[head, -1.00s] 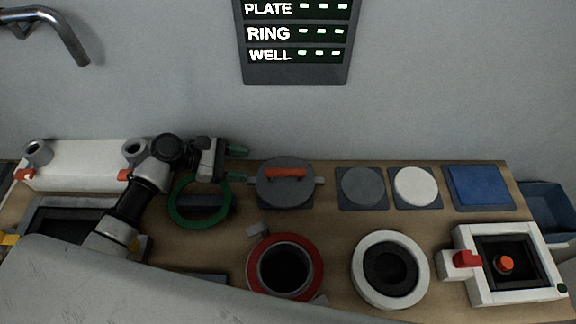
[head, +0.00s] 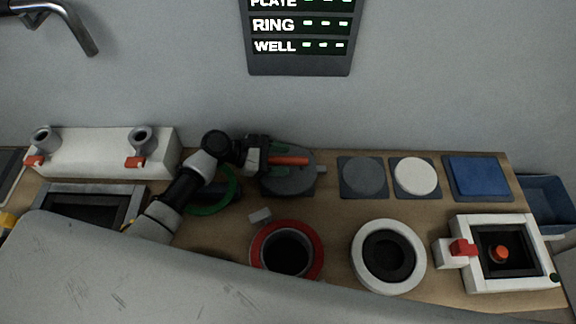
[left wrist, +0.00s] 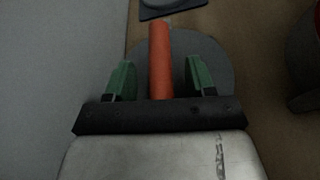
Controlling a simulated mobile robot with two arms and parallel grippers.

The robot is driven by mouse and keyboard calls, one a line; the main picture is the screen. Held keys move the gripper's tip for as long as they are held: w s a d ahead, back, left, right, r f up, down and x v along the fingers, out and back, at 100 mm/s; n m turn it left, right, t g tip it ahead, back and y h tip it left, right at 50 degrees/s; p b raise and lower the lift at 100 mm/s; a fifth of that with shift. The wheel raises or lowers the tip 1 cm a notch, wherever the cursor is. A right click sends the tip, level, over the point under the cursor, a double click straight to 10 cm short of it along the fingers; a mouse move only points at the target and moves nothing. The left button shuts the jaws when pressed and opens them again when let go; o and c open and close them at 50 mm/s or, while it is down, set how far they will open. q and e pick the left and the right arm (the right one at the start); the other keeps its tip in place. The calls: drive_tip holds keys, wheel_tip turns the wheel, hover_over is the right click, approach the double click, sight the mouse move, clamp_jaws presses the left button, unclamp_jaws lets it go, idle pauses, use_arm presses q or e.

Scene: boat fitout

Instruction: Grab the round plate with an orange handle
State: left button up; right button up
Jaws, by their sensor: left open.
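The round grey plate (head: 300,182) with an orange handle (head: 290,161) lies near the back of the bench, left of the middle. In the left wrist view the plate (left wrist: 215,65) shows beneath the orange handle (left wrist: 160,58). My left gripper (head: 280,160) is at the plate's left side. In the left wrist view its two green fingers (left wrist: 158,80) stand apart, one on each side of the handle, with gaps visible. Part of the plate is hidden behind the gripper. My right gripper is not in view.
A green ring (head: 222,200) lies under my left arm. A red ring (head: 312,245) and a white ring (head: 412,250) are in front. A grey disc (head: 363,176), a white disc (head: 415,175) and a blue pad (head: 478,176) sit to the right. The wall is close behind.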

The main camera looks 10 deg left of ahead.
use_arm(q)
clamp_jaws()
drive_tip(key=shift+r, duration=0.1)
